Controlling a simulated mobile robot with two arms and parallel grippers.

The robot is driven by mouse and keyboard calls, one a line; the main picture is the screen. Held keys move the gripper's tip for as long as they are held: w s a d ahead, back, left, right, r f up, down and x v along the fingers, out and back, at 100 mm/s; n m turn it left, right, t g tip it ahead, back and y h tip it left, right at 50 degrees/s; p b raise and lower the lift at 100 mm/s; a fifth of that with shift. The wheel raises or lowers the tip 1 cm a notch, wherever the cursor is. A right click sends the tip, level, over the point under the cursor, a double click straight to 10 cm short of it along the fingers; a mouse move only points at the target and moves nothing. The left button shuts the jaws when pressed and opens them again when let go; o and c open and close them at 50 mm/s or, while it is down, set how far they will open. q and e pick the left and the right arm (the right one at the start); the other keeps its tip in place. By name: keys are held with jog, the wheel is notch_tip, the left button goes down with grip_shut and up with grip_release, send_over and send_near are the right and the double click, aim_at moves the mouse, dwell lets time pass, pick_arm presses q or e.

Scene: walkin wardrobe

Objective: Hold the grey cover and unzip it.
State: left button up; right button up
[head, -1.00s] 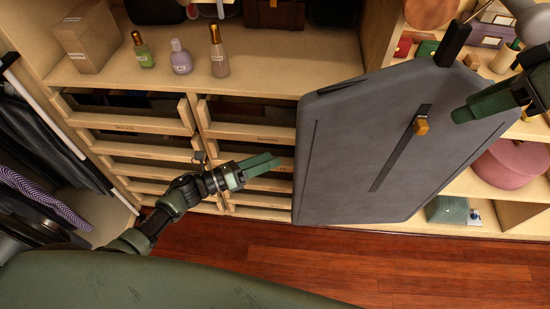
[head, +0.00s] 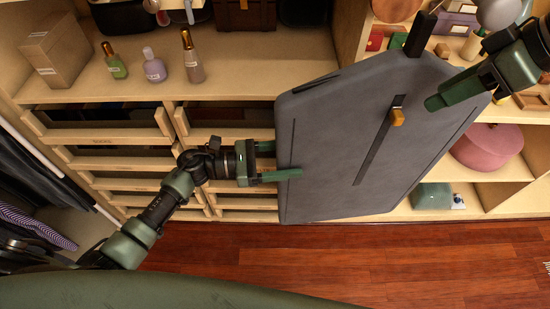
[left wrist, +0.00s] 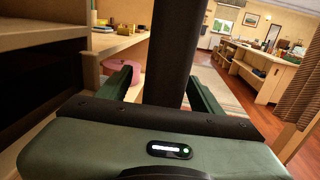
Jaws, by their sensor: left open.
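The grey cover (head: 320,130) is upright, with a dark strap or post (head: 420,35) at its top. A dark zip line (head: 375,150) runs slantwise down its face, with an orange pull (head: 397,117) near the upper end. My left gripper (head: 272,162) is open at the cover's left edge, one finger in front of the face. In the left wrist view, the dark edge of the cover (left wrist: 175,55) stands between the two spread fingers. My right gripper (head: 432,103) is in front of the cover's upper right part, right of the pull; its finger gap is hidden.
Wooden drawers (head: 120,160) and a shelf with bottles (head: 154,66) and a box (head: 52,45) stand behind on the left. Shelves with a pink round case (head: 487,148) are at right. Dark clothes (head: 35,175) hang far left. The wooden floor (head: 330,265) below is clear.

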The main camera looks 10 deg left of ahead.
pick_arm(q)
jog(key=shift+d, duration=0.1)
grip_shut()
dwell(1.1)
